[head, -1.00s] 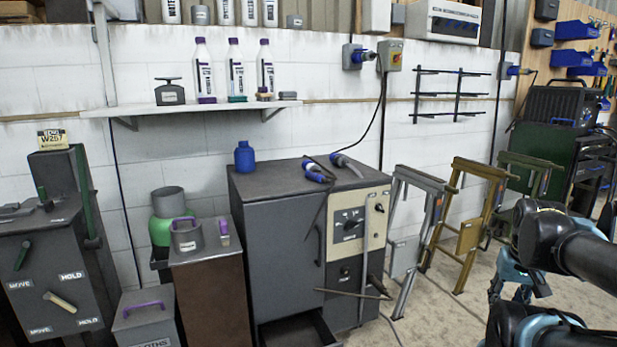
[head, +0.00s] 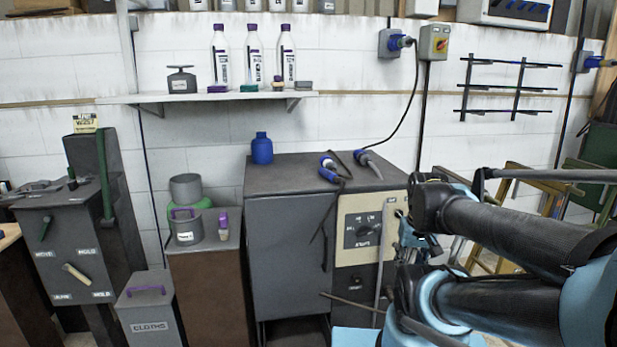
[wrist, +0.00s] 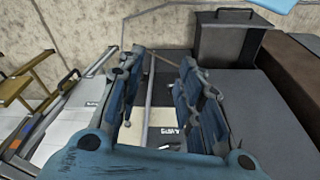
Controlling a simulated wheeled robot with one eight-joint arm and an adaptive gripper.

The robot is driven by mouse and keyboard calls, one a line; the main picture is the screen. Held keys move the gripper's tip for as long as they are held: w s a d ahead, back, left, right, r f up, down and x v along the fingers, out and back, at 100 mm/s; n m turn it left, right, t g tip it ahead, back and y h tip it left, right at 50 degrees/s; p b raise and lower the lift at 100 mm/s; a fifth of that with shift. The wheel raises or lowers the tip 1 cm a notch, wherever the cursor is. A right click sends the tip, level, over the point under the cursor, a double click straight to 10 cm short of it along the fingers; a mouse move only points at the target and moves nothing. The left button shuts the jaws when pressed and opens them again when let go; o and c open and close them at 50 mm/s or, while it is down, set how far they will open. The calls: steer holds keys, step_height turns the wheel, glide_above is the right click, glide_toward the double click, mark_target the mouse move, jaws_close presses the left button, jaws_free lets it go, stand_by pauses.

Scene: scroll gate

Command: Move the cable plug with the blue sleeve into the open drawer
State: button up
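Two cable plugs lie on top of the dark grey cabinet (head: 275,178) in the head view. The left plug (head: 329,170) shows a broad blue sleeve; the right plug (head: 368,160) is mostly grey with a little blue. The open drawer (head: 296,330) is low at the cabinet's front, cut by the picture's lower edge. It also shows in the wrist view as a grey box with a handle (wrist: 226,42). My gripper (wrist: 160,62) is open and empty, in front of the cabinet's cream panel (wrist: 163,122). No plug shows in the wrist view.
A blue bottle (head: 262,149) stands on the cabinet's back left. A thin rod (head: 350,301) sticks out in front of the cabinet. A brown stand (head: 208,290) with a grey pot is to the left. Sawhorses (head: 520,180) are behind my arm.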

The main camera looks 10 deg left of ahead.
steer(key=shift+w+a, duration=0.1)
steer(key=shift+w, duration=0.25)
